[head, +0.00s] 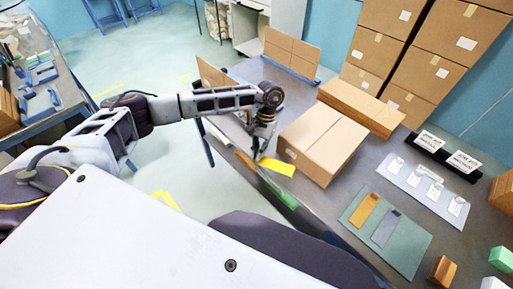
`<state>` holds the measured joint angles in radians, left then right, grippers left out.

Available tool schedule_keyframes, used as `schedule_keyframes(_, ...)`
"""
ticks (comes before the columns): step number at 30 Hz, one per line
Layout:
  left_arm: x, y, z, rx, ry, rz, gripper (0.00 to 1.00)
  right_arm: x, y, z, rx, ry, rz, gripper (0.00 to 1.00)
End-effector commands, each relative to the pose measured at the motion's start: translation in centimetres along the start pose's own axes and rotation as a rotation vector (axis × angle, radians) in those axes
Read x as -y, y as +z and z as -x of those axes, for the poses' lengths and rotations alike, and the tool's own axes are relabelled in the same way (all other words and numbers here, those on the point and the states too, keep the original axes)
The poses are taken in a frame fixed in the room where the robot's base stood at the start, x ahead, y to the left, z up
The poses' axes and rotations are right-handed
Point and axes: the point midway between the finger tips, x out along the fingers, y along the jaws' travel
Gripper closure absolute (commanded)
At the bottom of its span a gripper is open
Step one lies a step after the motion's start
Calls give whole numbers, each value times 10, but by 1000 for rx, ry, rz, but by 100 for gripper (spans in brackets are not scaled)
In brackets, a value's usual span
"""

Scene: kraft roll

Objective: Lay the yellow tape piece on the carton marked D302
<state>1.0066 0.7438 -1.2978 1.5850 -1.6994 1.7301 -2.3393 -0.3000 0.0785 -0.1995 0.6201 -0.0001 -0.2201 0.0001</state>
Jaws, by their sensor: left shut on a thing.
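The yellow tape piece (277,166) is in my left gripper (262,153), which is shut on it. The piece sticks out to the right of the fingers, just left of and in front of a closed brown carton (327,138) on the table. It looks apart from the carton's top. A small pale label shows on that carton's near side, too small to read, so I cannot tell whether it says D302. My right gripper is out of view.
A green mat (415,247) holds an orange-brown strip (365,210) and a grey strip (386,228). A pale tray (411,183) with several tags lies behind it. Flat cardboard (362,104) and stacked boxes (425,68) stand at the back. An orange block (443,270) is at the front right.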

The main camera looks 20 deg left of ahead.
Motion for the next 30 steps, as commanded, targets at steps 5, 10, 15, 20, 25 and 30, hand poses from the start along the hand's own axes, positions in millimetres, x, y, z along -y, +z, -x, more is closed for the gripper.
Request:
schedule_keyframes(5, -17, 6, 1, 1, -5, -16, 100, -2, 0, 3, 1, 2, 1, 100)
schedule_keyframes(10, -36, 12, 6, 0, -14, -39, 100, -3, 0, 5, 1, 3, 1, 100)
schedule_keyframes(15, -63, 22, 18, 0, -27, -75, 100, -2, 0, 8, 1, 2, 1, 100)
schedule_keyframes(20, -94, 32, 35, -1, -36, -99, 100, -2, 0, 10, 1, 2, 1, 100)
schedule_keyframes(25, -123, 43, 56, 0, -4, -19, 100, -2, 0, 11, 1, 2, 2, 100)
schedule_keyframes(30, -141, 49, 72, 1, 40, 89, 100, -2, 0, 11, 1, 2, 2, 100)
